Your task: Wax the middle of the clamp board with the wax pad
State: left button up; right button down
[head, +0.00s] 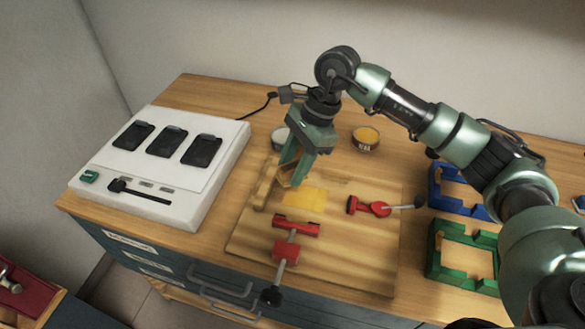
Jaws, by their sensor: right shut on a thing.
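The clamp board (345,255) is a wooden board lying on the bench top, with a raised wooden strip (262,190) along its left side. A flat yellow patch (306,199) shows near the board's middle. My right gripper (291,178) reaches down over the board's upper left part, just left of and behind the patch. It is shut on the wax pad (285,176), a small tan piece mostly hidden by the fingers. I cannot tell whether the pad touches the board. My left gripper is not in view.
Red clamps stand on the board at the front (287,252) and right (372,208). An open yellow tin (366,137) and a pale tin (280,138) stand behind. A white device (205,205) fills the left. Green (462,285) and blue (447,206) holders stand right.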

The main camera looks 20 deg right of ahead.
jog(key=shift+r, duration=0.1)
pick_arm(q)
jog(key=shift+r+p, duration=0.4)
pick_arm(e)
jog(key=shift+r, duration=1.4)
